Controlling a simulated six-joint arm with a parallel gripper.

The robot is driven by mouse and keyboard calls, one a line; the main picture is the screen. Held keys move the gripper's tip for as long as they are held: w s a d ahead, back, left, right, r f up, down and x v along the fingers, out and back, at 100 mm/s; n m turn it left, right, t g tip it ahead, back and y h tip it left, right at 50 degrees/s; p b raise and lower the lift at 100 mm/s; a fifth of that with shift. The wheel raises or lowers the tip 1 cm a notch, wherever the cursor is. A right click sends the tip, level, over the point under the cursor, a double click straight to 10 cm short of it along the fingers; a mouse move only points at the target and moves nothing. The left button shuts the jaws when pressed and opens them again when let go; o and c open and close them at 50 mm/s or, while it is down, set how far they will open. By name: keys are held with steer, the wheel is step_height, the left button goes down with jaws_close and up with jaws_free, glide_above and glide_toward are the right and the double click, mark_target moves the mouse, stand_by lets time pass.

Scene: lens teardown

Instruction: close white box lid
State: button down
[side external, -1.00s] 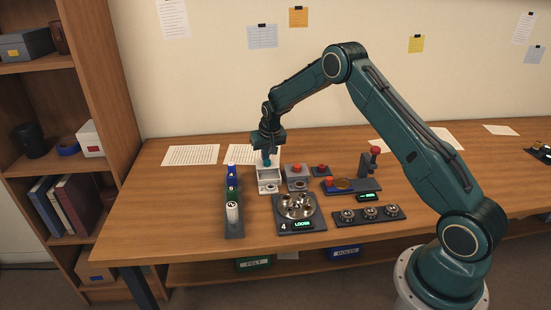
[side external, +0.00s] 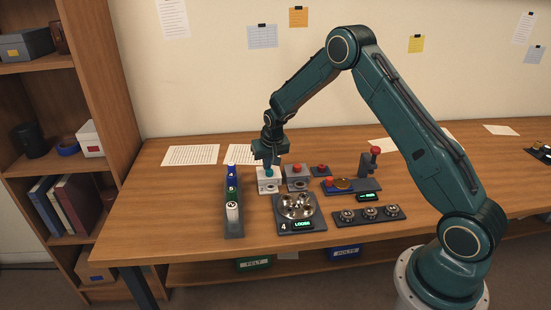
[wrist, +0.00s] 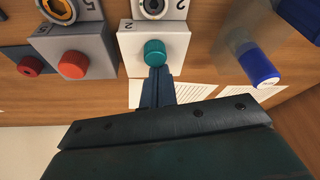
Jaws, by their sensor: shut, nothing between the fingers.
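The white box (side external: 268,186) stands on the table behind the round metal tray, and its lid (side external: 276,174) lies flat over the top. The lid's teal knob points up. In the wrist view the white lid (wrist: 176,55) and the teal knob (wrist: 155,52) are at top centre. My gripper (side external: 268,166) is just above the lid. In the wrist view its shut, empty fingers (wrist: 157,72) reach the near edge of the knob. I cannot tell whether they touch it.
A grey box with a red knob (wrist: 72,64) stands close beside the white box. On the other side is a rack of upright cylinders, one with a blue cap (wrist: 258,66). Papers (side external: 190,155) lie on open table behind.

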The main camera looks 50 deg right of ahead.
steer(key=shift+s+a+f, duration=0.2)
steer(key=shift+f, duration=0.1)
steer(key=shift+w+d+r, duration=0.1)
steer(key=shift+w+d, duration=0.45)
steer(key=shift+w, duration=0.35)
steer(key=shift+w+d+r, duration=0.1)
steer(key=shift+w+d, duration=0.45)
steer(key=shift+w, duration=0.3)
steer(key=shift+w+d+r, duration=0.1)
steer(key=shift+w+r, duration=0.05)
steer(key=shift+w, duration=0.05)
steer(key=v, duration=1)
